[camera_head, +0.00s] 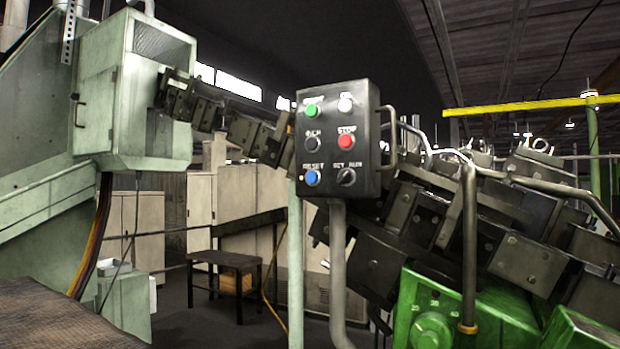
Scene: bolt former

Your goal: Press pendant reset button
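The pendant (330,158) is a dark grey control box on a grey post, near the middle of the head camera view. The blue reset button (312,178) sits at its lower left under the label RESET. Above it are a black button (312,144) and a green button (312,110). In the right column are a white button (345,104), a red button (345,142) and a black selector knob (346,176). Nothing covers the pendant face. My gripper is not in view.
Dark machinery and metal rails crowd the space right of and behind the pendant, with a green machine (470,310) below. A large pale green machine (120,90) stands at left. A small dark table (226,262) stands behind on open floor. A pale green post (295,260) rises just left of the pendant post (338,270).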

